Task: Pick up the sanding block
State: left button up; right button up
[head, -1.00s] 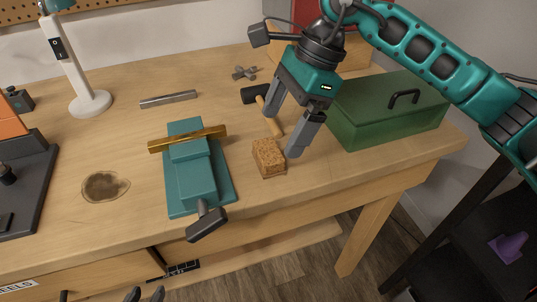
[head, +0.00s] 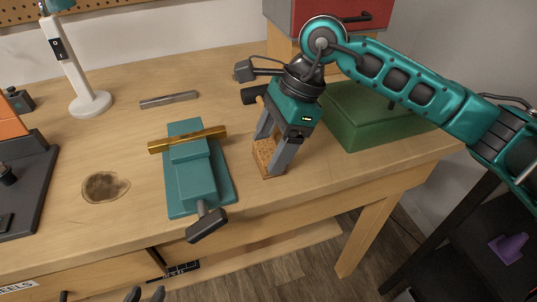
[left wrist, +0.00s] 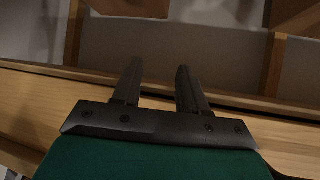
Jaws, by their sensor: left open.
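The sanding block (head: 265,154), a brown speckled block, sits on the workbench near its front edge, right of the teal vise. My right gripper (head: 270,155) points down over it, one finger in front on the right, the other behind on the left. The block is between the fingers and partly covered by them. I cannot tell whether they press on it. My left gripper (head: 145,295) shows only its fingertips at the bottom edge. In the left wrist view, the left gripper (left wrist: 160,66) is open and empty, facing the bench front.
The teal vise (head: 192,180) with a brass bar (head: 188,139) stands close left of the block. A green toolbox (head: 375,125) is behind right. The bench (head: 130,215) is clear in front of the stain.

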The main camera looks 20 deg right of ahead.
aim_at(272, 150)
jog(key=c, duration=0.5)
jog(key=shift+c, duration=0.2)
notch_tip(272, 150, up, 10)
jog(key=o, duration=0.5)
jog(key=c, duration=0.4)
jog(key=shift+s, duration=0.1)
